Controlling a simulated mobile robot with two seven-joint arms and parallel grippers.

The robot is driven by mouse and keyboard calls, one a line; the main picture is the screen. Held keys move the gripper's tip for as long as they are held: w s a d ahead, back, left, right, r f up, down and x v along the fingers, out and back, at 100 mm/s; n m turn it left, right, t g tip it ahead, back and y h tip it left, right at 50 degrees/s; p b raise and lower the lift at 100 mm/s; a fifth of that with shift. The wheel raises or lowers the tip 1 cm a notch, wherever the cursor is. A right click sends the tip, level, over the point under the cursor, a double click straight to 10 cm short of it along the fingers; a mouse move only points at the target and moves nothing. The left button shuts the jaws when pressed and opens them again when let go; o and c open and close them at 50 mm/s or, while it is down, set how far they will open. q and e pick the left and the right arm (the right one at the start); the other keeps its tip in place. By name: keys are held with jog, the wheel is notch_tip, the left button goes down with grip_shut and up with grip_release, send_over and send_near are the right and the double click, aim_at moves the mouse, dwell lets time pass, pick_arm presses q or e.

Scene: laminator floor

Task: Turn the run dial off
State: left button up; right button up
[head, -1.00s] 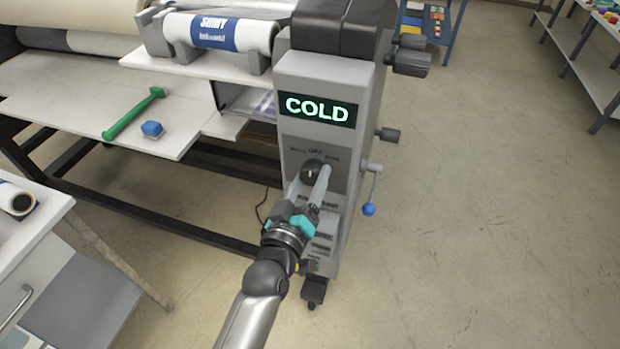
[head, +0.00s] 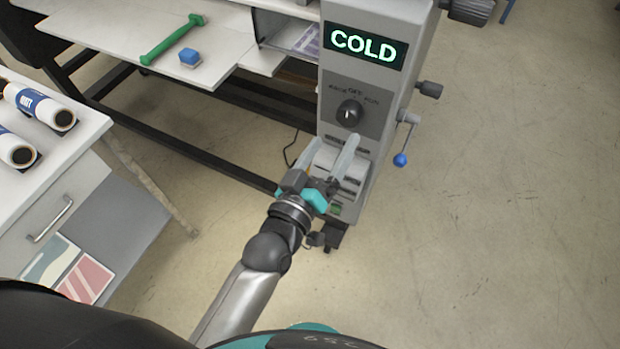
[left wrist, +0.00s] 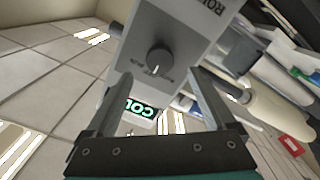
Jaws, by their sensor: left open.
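The run dial (head: 349,113) is a round black knob on the grey front panel of the laminator, below a green lit COLD display (head: 364,45). Its small light mark looks roughly upright, toward the OFF label above it. My left gripper (head: 333,147) is open and empty, its fingertips just below the dial in the head view and apart from it. In the left wrist view the dial (left wrist: 159,59) shows upside down, ahead of and between the two open fingers (left wrist: 150,78). My right gripper is out of view.
A crank with a blue knob (head: 400,159) and a dark side knob (head: 430,89) stick out at the panel's right. A white cabinet with rolls (head: 45,105) stands left. Floor at right is clear.

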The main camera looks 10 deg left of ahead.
pick_arm(q)
jog(key=v, duration=0.8)
jog(key=shift+b, duration=0.4)
jog(key=shift+s, duration=0.1)
jog(key=s+a+f+m+g+y+b, duration=0.1)
jog(key=s+f+g+b, duration=0.15)
jog(key=f, duration=0.95)
jog(key=s+a+f+m+g+b, duration=0.1)
jog(key=a+f+g+b, duration=0.15)
jog(key=f, duration=0.95)
jog(key=s+f+m+g+y+b, duration=0.1)
jog(key=s+f+g+b, duration=0.15)
jog(key=f, duration=0.95)
jog(key=s+a+f+m+g+y+b, duration=0.1)
jog(key=s+a+f+g+b, duration=0.3)
jog(key=s+f, duration=0.6)
jog(key=s+a+f+m+g+y+b, duration=0.1)
jog(key=s+a+f+g+b, duration=0.3)
jog(key=s+f, duration=0.7)
notch_tip(320, 180, down, 5)
jog(key=a+y, duration=0.1)
jog(key=a, duration=0.1)
jog(key=shift+s+a+r+m+g+y+b, duration=0.2)
jog(key=shift+a+m+g+y+b, duration=0.1)
jog(key=shift+g, duration=0.05)
